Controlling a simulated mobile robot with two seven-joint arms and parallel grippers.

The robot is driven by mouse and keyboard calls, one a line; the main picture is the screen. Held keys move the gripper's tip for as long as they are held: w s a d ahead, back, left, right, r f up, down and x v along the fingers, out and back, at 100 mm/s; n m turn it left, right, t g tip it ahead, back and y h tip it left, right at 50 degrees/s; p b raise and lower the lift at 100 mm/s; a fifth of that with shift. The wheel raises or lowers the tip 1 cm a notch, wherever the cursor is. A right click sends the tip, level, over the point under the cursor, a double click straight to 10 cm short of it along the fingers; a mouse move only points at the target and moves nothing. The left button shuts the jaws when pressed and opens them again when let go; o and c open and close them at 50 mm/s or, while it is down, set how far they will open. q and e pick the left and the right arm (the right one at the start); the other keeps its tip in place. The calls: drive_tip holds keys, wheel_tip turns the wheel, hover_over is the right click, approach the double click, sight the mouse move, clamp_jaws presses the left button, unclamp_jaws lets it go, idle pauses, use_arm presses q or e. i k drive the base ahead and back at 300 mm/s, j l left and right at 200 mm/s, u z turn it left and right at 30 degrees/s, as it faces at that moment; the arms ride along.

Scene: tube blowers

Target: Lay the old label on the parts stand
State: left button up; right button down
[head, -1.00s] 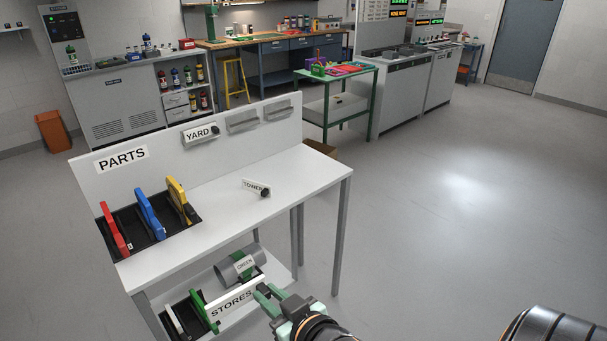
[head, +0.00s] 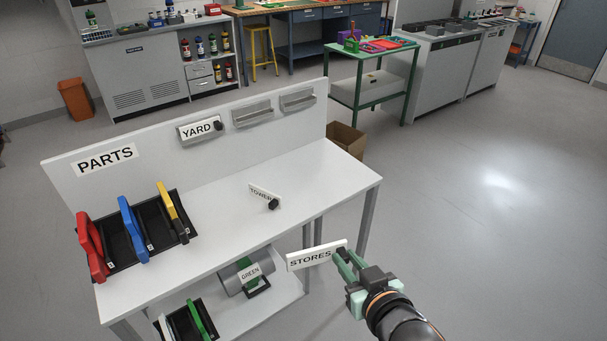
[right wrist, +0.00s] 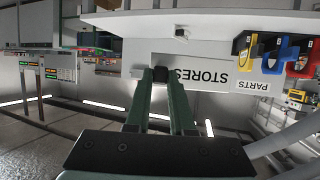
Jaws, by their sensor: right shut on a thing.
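A white label reading STORES (head: 310,258) is held in front of the stand's right front edge. My right gripper (head: 343,258) is shut on its right end. The right wrist view shows the fingertips (right wrist: 160,76) on the label's black knob, with the label (right wrist: 205,74) upside down. The parts stand (head: 310,180) has a white top and a back panel marked PARTS. A label reading TOWER (head: 262,192) with a black knob lies on the top. A label reading YARD (head: 196,130) sits in a holder on the back panel. My left gripper is not in view.
A rack (head: 152,228) with red, blue and yellow pieces is at the top's left. Two empty label holders (head: 252,117) are right of YARD. The lower shelf bears a grey tube marked GREEN (head: 233,280) and a rack (head: 180,320). The top's right part is clear.

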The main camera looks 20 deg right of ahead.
sight(320, 178)
drive_tip(key=i+l, duration=0.8)
drive_tip(key=i, duration=0.2)
drive_tip(key=l+z, duration=0.05)
